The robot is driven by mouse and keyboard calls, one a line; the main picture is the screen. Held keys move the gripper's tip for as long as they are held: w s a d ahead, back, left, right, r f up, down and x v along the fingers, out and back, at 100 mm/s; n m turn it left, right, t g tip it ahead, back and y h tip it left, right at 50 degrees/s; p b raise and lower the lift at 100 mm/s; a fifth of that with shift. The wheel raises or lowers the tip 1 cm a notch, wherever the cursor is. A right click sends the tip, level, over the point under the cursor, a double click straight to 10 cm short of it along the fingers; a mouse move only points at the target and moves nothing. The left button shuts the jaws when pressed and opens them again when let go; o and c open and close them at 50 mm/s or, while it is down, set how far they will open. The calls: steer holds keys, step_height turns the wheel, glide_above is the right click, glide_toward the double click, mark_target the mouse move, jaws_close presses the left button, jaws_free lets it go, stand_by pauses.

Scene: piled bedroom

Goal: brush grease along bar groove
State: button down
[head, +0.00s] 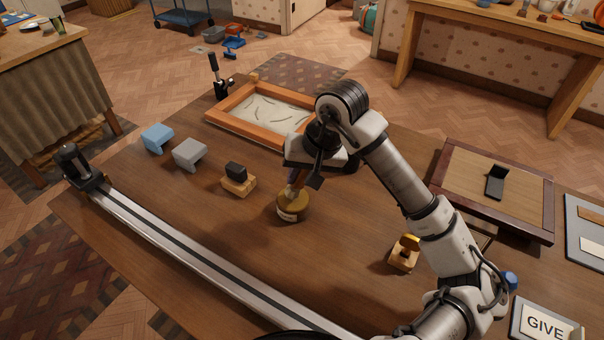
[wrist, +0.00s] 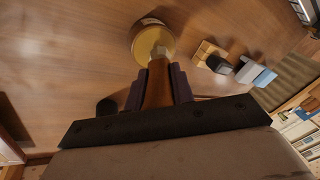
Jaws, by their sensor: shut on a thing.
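The long metal bar (head: 205,260) with a dark groove along its top lies along the table's near left side. A round yellowish pot (head: 292,211) with a pale label stands on the table; it also shows in the wrist view (wrist: 152,40). My gripper (head: 298,176) is above the pot, shut on the brown handle of a brush (wrist: 157,88). The brush points down at the pot, and its lower end meets the pot's opening. I cannot see the bristles or tell how deep they sit. The bar is apart from the brush, to the left.
A wood-framed tray (head: 226,126) lies behind. A yellow-topped wooden block (head: 404,254) and a framed board (head: 460,185) are at right.

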steer(key=shift+f+b, duration=0.35)
steer(key=shift+b, duration=0.2)
stand_by(0.4)
steer(key=shift+s+f+b, duration=0.1)
steer(key=shift+b, duration=0.7)
stand_by(2.7)
steer(key=shift+r+p, duration=0.65)
steer(key=shift+r, duration=2.95)
